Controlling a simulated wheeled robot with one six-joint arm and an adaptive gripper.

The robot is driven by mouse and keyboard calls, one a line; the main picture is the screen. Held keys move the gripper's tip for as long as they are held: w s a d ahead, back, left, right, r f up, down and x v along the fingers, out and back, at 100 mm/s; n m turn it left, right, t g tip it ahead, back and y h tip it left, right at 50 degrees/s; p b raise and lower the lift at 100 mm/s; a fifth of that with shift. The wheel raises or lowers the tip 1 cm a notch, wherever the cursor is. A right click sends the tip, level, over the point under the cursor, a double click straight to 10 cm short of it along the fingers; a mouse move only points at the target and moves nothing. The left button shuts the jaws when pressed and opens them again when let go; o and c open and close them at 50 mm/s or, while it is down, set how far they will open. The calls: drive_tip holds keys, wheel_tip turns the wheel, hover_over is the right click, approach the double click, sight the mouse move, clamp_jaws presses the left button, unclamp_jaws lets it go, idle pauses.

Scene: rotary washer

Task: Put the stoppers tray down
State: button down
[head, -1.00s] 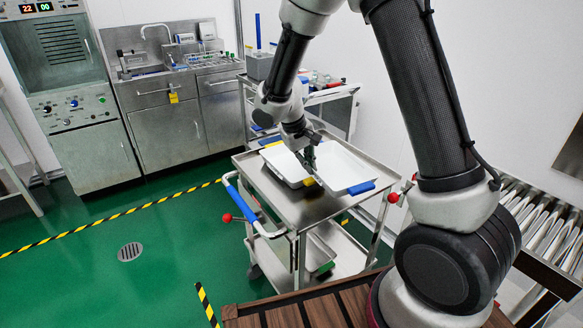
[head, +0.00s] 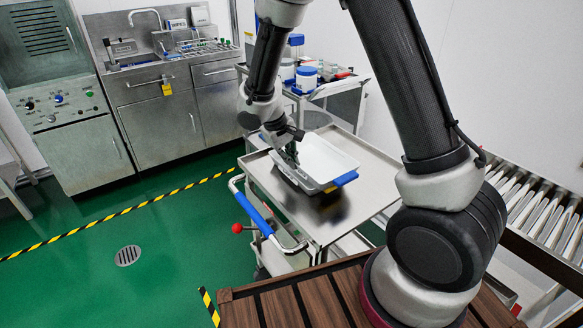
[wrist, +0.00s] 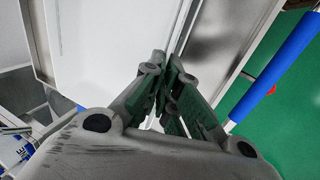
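The white stoppers tray (head: 325,156) is over the steel top of the cart (head: 375,171), with a blue handle (head: 346,179) at its near right end. No stoppers can be made out in it. My gripper (head: 292,156) is at the tray's left edge, fingers pointing down. In the wrist view, the green-padded fingers (wrist: 172,85) are close together on the rim of the tray (wrist: 110,45). A dark shadow lies on the cart top just below the tray; I cannot tell whether the tray touches the top.
The cart's blue push handle (head: 256,212) with a red knob (head: 238,228) is at its left. A second cart with white, blue-lidded jars (head: 306,80) stands behind. The sink counter (head: 170,90) is at the back left. The cart top's right side is bare.

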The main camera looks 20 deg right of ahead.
wheel_tip(320, 180, down, 3)
drive_tip(key=shift+r, duration=0.15)
drive_tip(key=shift+s+f, duration=0.25)
drive_tip(key=shift+f, duration=0.05)
drive_tip(key=c, duration=1.6)
unclamp_jaws()
drive_tip(key=shift+f, duration=0.1)
drive_tip(key=shift+c, duration=0.2)
drive_tip(key=shift+d, duration=0.1)
drive_tip(key=shift+w, duration=0.15)
